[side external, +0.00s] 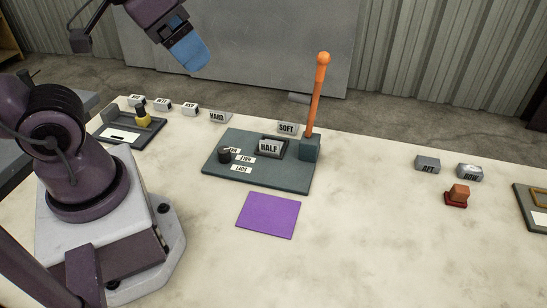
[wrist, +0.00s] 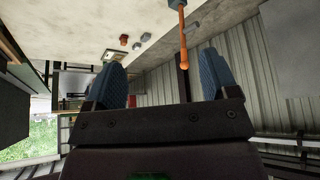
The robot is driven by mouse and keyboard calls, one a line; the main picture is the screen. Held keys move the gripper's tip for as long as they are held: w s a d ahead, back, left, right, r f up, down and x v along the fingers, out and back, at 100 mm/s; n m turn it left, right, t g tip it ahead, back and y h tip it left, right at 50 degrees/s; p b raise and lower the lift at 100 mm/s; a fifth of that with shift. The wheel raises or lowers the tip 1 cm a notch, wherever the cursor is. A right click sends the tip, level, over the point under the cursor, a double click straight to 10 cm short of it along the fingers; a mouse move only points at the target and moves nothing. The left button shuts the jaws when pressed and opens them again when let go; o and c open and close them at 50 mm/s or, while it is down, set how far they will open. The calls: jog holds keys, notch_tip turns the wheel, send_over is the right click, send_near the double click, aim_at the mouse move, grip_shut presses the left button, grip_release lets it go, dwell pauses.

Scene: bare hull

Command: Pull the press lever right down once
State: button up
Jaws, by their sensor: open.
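The press lever (side external: 317,95) is an orange rod with a round knob on top. It stands nearly upright, leaning slightly right, from a dark green block at the right end of the press base (side external: 222,175). In the wrist view the lever (wrist: 183,42) shows at the top, beyond the fingers. My gripper (side external: 192,52) is raised high, to the left of the lever and well apart from it. In the wrist view my gripper's two blue fingers (wrist: 160,82) are spread wide with nothing between them.
A block marked HALF (side external: 270,147) sits on the press base, with a black knob (side external: 224,155) and labels beside it. A purple mat (side external: 268,215) lies in front. Labelled blocks SOFT (side external: 287,128) and HARD (side external: 217,116) stand behind. A red stamp (side external: 458,195) is at right.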

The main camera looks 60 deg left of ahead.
jog(key=shift+f, duration=0.1)
jog(key=c, duration=0.4)
jog(key=shift+w+f, duration=0.15)
jog(key=shift+f, duration=0.2)
jog(key=shift+c, duration=1.1)
jog(key=m+g+y, duration=0.3)
jog(key=m+g, duration=0.6)
send_near(318, 69)
jog(key=x, duration=1)
jog(key=shift+w+a+f, duration=0.25)
jog(key=shift+a, duration=0.15)
grip_shut()
